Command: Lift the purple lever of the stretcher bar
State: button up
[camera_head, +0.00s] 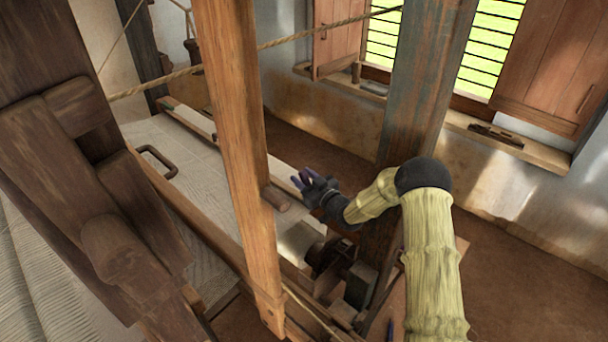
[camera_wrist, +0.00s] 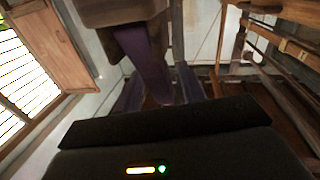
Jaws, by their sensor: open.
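The purple lever (camera_wrist: 148,62) shows in the wrist view, running down from a brownish block (camera_wrist: 120,12) at the top. Its lower end is between the two bluish fingers of my gripper (camera_wrist: 160,88). The gripper is open, and I cannot tell whether either finger touches the lever. In the head view my gripper (camera_head: 306,181) is at the right edge of the pale cloth, beside a wooden bar. That bar (camera_head: 188,122) lies across the cloth and may be the stretcher bar. The lever cannot be told apart from the fingers there.
An upright wooden post (camera_head: 232,130) stands left of my gripper, and a thicker weathered post (camera_head: 412,90) stands behind my arm. A rope (camera_head: 300,40) crosses above. Dark loom parts (camera_head: 335,265) sit below my gripper. Pale cloth (camera_head: 180,150) spreads to the left.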

jog(key=shift+w+a, duration=0.3)
jog(key=shift+a, duration=0.2)
jog(key=shift+d, duration=0.15)
grip_shut()
